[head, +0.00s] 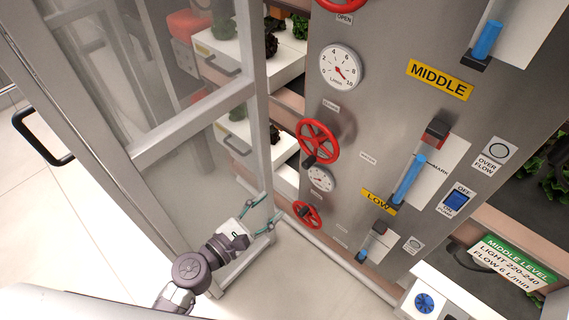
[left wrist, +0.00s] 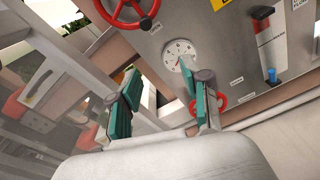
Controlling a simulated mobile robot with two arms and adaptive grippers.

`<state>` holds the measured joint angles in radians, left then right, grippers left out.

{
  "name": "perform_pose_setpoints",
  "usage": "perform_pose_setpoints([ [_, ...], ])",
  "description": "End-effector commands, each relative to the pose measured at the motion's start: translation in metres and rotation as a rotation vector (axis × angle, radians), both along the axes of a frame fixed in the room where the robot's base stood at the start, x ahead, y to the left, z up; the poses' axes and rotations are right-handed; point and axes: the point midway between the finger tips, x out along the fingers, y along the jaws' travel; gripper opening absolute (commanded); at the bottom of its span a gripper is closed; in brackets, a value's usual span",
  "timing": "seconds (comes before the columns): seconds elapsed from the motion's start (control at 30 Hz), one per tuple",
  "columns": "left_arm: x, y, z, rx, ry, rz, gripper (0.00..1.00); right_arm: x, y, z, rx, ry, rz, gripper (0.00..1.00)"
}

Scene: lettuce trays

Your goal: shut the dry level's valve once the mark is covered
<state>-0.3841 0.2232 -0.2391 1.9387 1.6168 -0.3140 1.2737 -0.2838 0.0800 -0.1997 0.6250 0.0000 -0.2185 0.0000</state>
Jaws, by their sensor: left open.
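The grey panel (head: 385,60) carries red valve wheels: the middle one (head: 318,140), the low one (head: 306,215), and one cut off at the top. Beside the yellow LOW label (head: 378,202), the low sight tube shows short blue (head: 362,256); the left wrist view shows this blue (left wrist: 272,75) well below the mark lettering. The middle tube's blue column (head: 408,180) is taller, near its mark lettering. My left gripper (head: 262,218) is open and empty, left of the low wheel. In the left wrist view, a finger of the gripper (left wrist: 165,105) partly hides the low wheel (left wrist: 222,101).
A glazed door frame (head: 190,115) stands open at the left, close to my left arm. Round gauges (head: 341,68) sit on the panel. A green MIDDLE LEVEL sign (head: 512,262) reads flow 6 L/min. Lettuce trays (head: 240,140) stand behind the door.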

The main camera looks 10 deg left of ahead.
Motion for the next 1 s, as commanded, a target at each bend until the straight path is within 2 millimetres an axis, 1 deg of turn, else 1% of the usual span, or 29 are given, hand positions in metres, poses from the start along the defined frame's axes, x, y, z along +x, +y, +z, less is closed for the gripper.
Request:
perform_pose_setpoints([
  [0.03,-0.001,-0.003,0.013,-0.068,0.0,-0.005,0.47,-0.004,0.0,-0.004,0.0,0.005,0.0,0.4],
  [0.1,-0.001,-0.005,0.026,-0.126,0.004,-0.01,0.47,-0.008,0.0,-0.004,0.0,0.01,0.0,0.4],
  [0.2,0.005,-0.009,0.033,-0.147,0.005,-0.011,0.47,-0.016,0.0,-0.001,-0.001,0.021,0.0,0.4],
  [0.27,0.011,-0.013,0.034,-0.147,0.004,-0.01,0.47,-0.021,-0.001,0.001,-0.002,0.028,0.0,0.4],
  [0.4,0.032,-0.028,0.035,-0.145,0.004,-0.008,0.47,-0.026,-0.001,0.009,-0.003,0.036,0.0,0.4],
  [0.7,0.084,-0.065,0.033,-0.142,0.003,-0.009,0.47,-0.018,0.0,0.018,-0.002,0.026,0.0,0.4],
  [0.83,0.098,-0.077,0.031,-0.141,0.003,-0.009,0.47,-0.015,0.0,0.019,-0.001,0.021,0.0,0.4],
  [1.0,0.109,-0.084,0.031,-0.139,0.004,-0.01,0.47,-0.015,0.0,0.019,0.0,0.02,0.0,0.4],
])
